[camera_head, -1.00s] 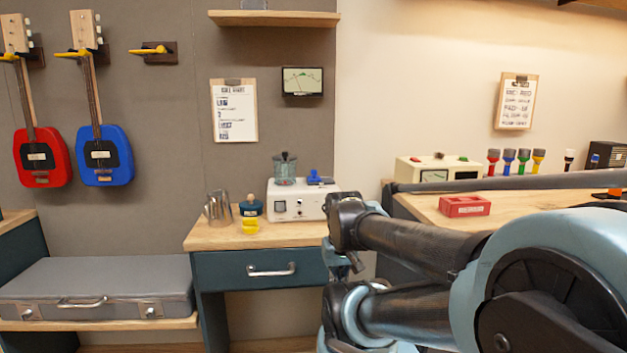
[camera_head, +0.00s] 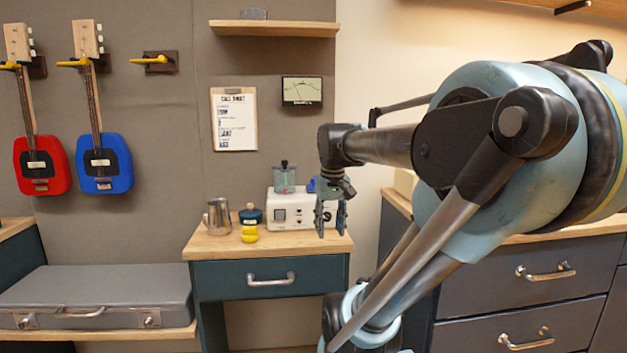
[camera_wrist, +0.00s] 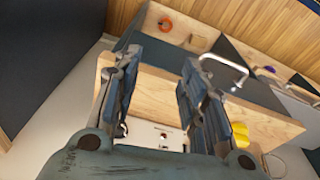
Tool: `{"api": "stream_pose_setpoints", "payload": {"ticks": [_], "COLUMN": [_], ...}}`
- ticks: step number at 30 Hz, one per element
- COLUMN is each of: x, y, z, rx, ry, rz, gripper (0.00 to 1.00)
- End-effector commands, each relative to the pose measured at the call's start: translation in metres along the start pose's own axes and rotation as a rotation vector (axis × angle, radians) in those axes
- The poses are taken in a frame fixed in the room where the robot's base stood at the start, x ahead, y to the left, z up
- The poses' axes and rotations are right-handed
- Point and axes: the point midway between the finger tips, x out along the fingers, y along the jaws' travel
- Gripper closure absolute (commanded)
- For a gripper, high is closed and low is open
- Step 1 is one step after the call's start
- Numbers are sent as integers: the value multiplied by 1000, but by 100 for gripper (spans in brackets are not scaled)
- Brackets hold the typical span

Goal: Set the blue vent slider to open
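A white box (camera_head: 290,215) with a dark socket and knobs on its front stands on the small wooden table. A small blue piece (camera_head: 311,185) shows on its top right, partly hidden by my arm; I cannot tell its setting. My gripper (camera_head: 331,220) points down at the right of the white box, with its fingers apart and nothing between them. In the wrist view my gripper (camera_wrist: 160,62) is open, and part of the white box (camera_wrist: 150,133) shows between its fingers. The blue piece is not seen there.
A clear jar (camera_head: 284,179) stands on the box. A metal jug (camera_head: 219,217), a dark blue pot (camera_head: 251,215) and a yellow object (camera_head: 249,234) stand to the left on the table (camera_head: 215,251). A drawer unit (camera_head: 520,300) stands at the right. A shelf (camera_head: 275,22) hangs above.

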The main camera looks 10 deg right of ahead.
Motion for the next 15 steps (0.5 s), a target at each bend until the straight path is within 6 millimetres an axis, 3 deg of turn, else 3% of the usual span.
{"api": "stream_pose_setpoints", "payload": {"ticks": [6,15], "x": [-60,-127], "y": [6,16], "z": [-66,-154], "rx": [-34,-81], "ry": [-28,-67], "rz": [-3,-9], "gripper": [61,61]}}
